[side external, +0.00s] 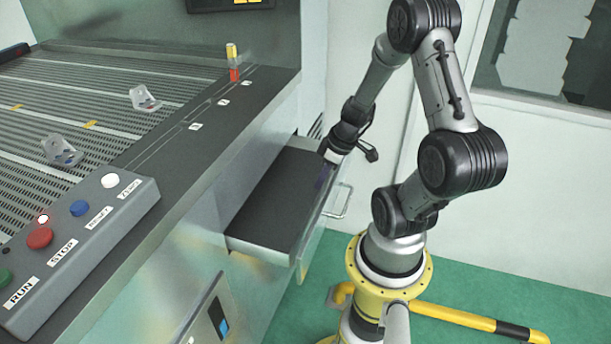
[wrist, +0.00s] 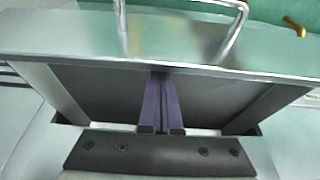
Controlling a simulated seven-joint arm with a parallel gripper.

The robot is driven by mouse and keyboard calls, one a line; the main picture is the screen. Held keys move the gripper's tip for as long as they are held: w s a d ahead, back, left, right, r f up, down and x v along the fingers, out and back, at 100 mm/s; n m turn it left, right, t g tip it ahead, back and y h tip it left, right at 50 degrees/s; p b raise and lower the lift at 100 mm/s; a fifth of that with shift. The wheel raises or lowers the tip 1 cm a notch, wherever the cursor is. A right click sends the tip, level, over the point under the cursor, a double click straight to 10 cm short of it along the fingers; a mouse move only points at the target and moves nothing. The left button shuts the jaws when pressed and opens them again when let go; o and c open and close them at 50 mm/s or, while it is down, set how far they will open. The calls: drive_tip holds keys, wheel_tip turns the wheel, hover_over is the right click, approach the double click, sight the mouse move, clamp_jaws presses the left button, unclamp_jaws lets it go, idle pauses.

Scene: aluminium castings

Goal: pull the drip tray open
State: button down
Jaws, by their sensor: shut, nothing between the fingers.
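The drip tray (side external: 268,197) is a dark-floored drawer standing well out of the machine's metal front in the side view. Its metal front panel (side external: 309,238) carries a bar handle (side external: 342,203) on the outer side. My gripper (side external: 322,180) points down into the tray close behind the front panel. In the wrist view the purple fingers of my gripper (wrist: 161,78) are together and empty, with their tips by the inner side of the panel rim (wrist: 205,66). The handle (wrist: 234,35) lies beyond the rim, apart from the fingers. Whether the tips touch the panel I cannot tell.
A control box (side external: 85,235) with coloured buttons stands on the machine's edge at left. Brackets (side external: 62,150) lie on the slatted conveyor (side external: 90,100). A yellow and black floor rail (side external: 470,320) runs right of my base. Green floor is free below the tray.

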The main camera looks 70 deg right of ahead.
sight(333, 180)
drive_tip(key=shift+s+a, duration=0.1)
drive_tip(key=shift+s, duration=1.55)
drive_tip(key=shift+w, duration=0.15)
drive_tip(key=w, duration=0.3)
drive_tip(key=shift+w, duration=0.3)
drive_tip(key=v, duration=1)
drive_tip(key=w+a+r+n+t, duration=0.1)
drive_tip(key=w+a+r+n, duration=0.2)
drive_tip(key=a+r, duration=0.3)
drive_tip(key=w+a+r+n, duration=0.3)
drive_tip(key=a, duration=0.4)
drive_tip(key=s+a+r+m, duration=0.3)
drive_tip(key=s+a+m, duration=0.3)
drive_tip(key=s, duration=0.1)
drive_tip(key=shift+s+a+r+t, duration=0.15)
drive_tip(key=shift+s+r+t, duration=0.05)
drive_tip(key=shift+t, duration=0.2)
